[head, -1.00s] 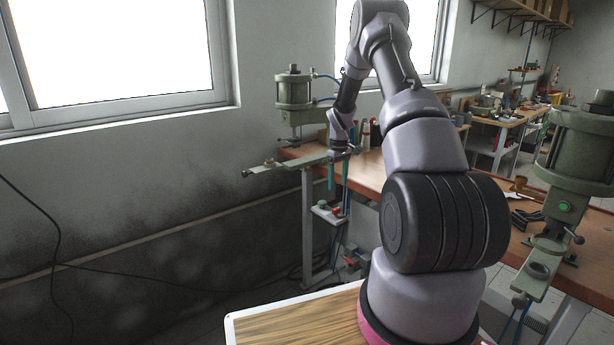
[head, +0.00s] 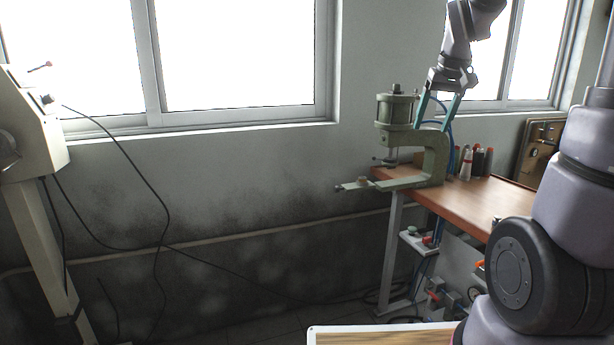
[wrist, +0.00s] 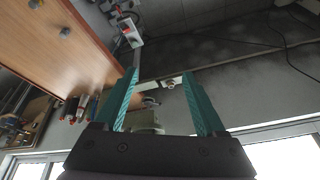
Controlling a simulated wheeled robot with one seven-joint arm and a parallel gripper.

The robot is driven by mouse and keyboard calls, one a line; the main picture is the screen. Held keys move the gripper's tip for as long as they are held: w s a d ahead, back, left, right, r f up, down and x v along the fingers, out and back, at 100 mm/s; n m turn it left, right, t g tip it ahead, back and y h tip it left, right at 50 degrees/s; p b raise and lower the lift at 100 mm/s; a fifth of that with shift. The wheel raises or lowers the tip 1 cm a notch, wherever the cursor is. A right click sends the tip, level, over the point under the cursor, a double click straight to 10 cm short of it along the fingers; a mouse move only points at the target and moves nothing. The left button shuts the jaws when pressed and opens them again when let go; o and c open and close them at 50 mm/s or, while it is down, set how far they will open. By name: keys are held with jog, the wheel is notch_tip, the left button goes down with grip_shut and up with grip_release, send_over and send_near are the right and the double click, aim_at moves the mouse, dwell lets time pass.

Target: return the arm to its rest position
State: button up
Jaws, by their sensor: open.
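My gripper (head: 437,108) is raised at the upper right of the head view, in front of the window and near the top of a green pneumatic press. Its two teal fingers point down and stand apart with nothing between them. In the wrist view my gripper (wrist: 163,100) also shows its fingers spread and empty. My arm runs along the right side of the head view, partly cut off by the frame's edge.
The green press (head: 433,160) stands on the left end of a wooden workbench (head: 480,208). A grey machine (head: 28,125) with hanging cables is at far left. The floor and wall between are open.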

jog(key=s+a+r+m+t, duration=0.1)
jog(key=s+a+r, duration=0.1)
jog(key=s, duration=0.7)
jog(key=s+a+r+m+t+y, duration=0.1)
jog(key=s+a+r+m+t, duration=0.1)
jog(key=s, duration=0.7)
jog(key=shift+s+a, duration=0.4)
jog(key=shift+a, duration=0.45)
